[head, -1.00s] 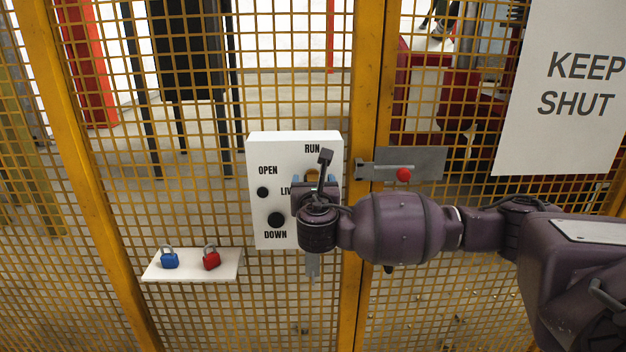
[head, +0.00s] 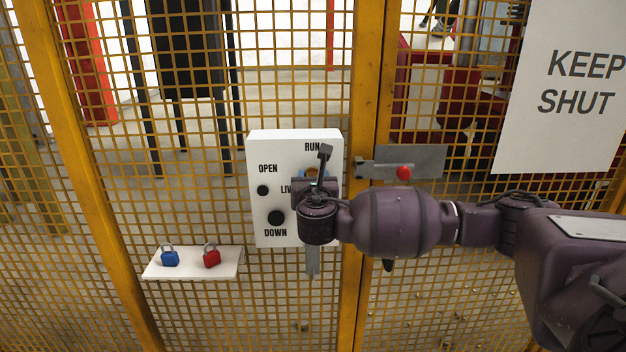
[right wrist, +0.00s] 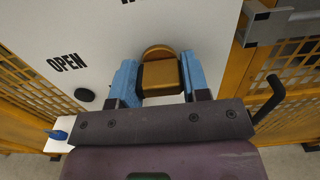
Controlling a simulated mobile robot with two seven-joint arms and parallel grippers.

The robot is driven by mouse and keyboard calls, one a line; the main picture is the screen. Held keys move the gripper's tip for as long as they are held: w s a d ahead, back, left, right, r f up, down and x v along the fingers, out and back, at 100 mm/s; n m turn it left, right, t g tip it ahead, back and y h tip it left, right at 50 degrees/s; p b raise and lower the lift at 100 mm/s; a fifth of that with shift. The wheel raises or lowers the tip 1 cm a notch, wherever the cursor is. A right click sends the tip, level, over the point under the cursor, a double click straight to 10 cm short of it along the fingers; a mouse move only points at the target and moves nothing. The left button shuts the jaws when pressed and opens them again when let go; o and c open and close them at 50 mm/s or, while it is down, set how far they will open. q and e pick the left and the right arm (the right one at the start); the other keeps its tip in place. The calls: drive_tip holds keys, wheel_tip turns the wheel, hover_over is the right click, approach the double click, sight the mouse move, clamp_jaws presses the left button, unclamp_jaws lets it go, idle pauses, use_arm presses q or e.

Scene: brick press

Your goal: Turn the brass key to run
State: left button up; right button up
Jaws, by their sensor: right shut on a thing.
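The brass key (right wrist: 160,72) sits on the white control panel (head: 262,150), below the word RUN. In the right wrist view its rounded brass head stands between the two blue fingers of my right gripper (right wrist: 161,82), which is shut on it. In the head view the right gripper (head: 314,180) covers most of the key, and only a little brass shows above the wrist. The key's exact angle is hard to tell. My left gripper is not in view.
The panel has black knobs (head: 276,218) and the words OPEN, LIV and DOWN. A grey latch with a red knob (head: 404,173) is on the yellow mesh gate to the right. A white shelf (head: 190,273) holds a blue padlock (head: 169,257) and a red padlock (head: 211,256).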

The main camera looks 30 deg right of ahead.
drive_tip(key=m, duration=0.4)
drive_tip(key=shift+f, duration=0.1)
drive_tip(key=m, duration=0.4)
drive_tip(key=shift+m, duration=0.3)
drive_tip(key=m, duration=0.9)
idle(0.3)
drive_tip(key=o, duration=0.9)
drive_tip(key=shift+s, duration=0.1)
